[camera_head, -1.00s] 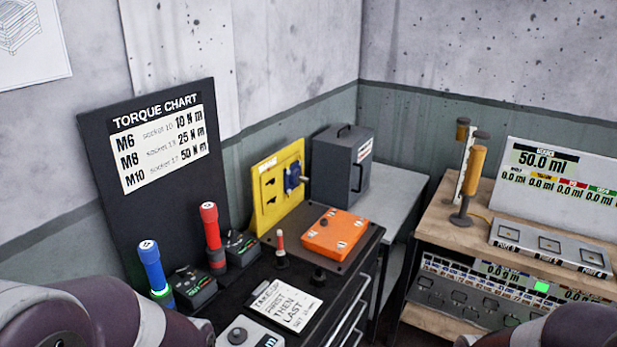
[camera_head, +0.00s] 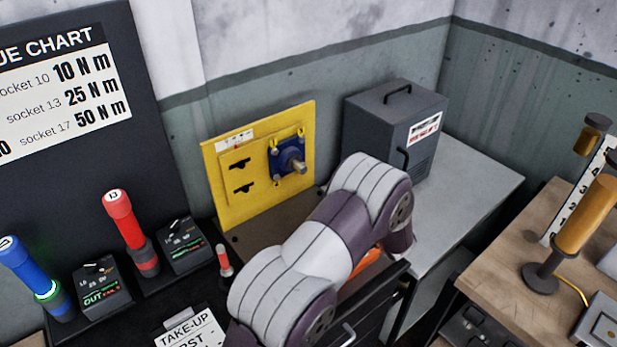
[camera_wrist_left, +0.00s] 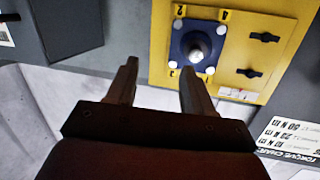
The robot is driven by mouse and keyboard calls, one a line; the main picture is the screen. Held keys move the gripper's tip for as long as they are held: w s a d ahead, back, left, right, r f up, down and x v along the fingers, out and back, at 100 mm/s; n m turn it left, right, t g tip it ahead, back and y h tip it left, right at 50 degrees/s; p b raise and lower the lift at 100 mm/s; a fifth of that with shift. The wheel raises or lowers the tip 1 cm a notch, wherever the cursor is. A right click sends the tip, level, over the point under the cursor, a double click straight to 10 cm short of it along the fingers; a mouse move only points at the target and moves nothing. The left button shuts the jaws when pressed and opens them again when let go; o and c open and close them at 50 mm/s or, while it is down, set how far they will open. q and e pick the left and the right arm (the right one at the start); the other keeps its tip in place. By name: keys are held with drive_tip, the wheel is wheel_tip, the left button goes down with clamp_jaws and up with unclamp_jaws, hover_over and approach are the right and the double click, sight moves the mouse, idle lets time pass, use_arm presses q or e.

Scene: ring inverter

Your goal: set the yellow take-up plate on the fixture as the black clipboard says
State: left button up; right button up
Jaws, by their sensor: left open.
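The clipboard (camera_head: 190,332) is cut off; "TAKE-UP" and part of "FIRST" are readable. My right gripper is out of view.
An orange block (camera_head: 368,261) is mostly behind my arm. A grey box (camera_head: 375,130) stands right of the board.

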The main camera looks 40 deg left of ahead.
sight(304, 171)
use_arm(q)
drive_tip(key=a+g+y+p, duration=0.1)
drive_tip(key=a, duration=0.3)
drive_tip(key=a+n+g+y+p, duration=0.1)
drive_tip(key=a, duration=0.3)
drive_tip(key=a+n+g+y, duration=0.1)
drive_tip(key=a, duration=0.4)
drive_tip(key=shift+p, duration=0.4)
drive_tip(key=shift+a+f, duration=0.1)
drive_tip(key=shift+a, duration=0.1)
drive_tip(key=shift+w, duration=0.1)
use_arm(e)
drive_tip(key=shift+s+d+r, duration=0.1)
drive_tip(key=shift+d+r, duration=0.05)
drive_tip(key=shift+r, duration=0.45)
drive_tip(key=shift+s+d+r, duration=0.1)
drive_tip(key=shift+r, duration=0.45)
use_arm(q)
drive_tip(key=shift+c, duration=0.3)
